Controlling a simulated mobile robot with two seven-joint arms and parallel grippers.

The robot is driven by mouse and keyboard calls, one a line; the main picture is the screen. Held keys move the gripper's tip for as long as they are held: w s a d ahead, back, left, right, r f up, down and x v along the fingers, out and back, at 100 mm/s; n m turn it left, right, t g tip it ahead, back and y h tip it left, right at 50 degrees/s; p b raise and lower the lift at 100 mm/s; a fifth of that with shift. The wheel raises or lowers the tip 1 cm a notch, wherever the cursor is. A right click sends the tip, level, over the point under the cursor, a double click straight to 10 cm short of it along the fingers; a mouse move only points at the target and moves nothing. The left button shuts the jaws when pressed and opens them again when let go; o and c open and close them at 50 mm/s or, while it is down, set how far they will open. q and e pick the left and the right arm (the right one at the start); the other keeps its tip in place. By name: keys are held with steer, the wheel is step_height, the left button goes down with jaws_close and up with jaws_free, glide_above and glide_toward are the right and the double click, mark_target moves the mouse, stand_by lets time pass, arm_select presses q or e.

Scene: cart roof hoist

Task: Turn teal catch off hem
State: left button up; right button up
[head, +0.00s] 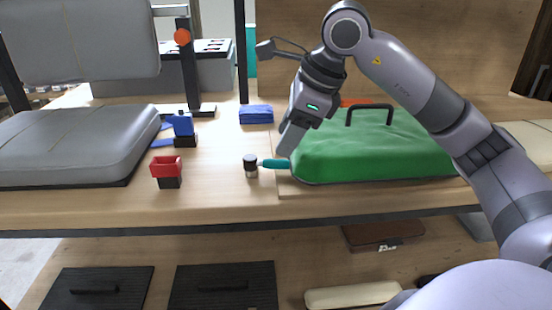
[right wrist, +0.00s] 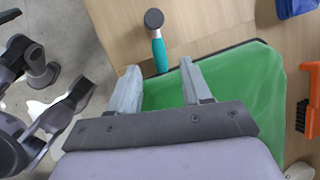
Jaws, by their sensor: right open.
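The teal catch (head: 275,164) is a short bar reaching right from a post with a black knob (head: 250,162). Its free end meets the left edge of the green padded cover (head: 400,150); I cannot tell how far it overlaps the hem. My right gripper (head: 286,152) is just above this end, pointing down. In the right wrist view its two fingers (right wrist: 160,74) are apart and empty, with the end of the teal catch (right wrist: 159,54) near the gap between their tips. The green cover (right wrist: 225,85) lies below. My left gripper is not seen.
Left of the catch stand a red clip on a black block (head: 168,170), a blue clip (head: 182,126) and a grey cushion (head: 75,145). A blue folded piece (head: 256,114) lies behind. The green cover carries a black handle (head: 370,107). Bare wood surrounds the catch's post.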

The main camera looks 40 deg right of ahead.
mark_target(273, 160)
steer(key=b+x, duration=0.1)
steer(key=x, duration=0.5)
steer(key=shift+a, duration=0.15)
steer(key=shift+r, duration=0.1)
jaws_close()
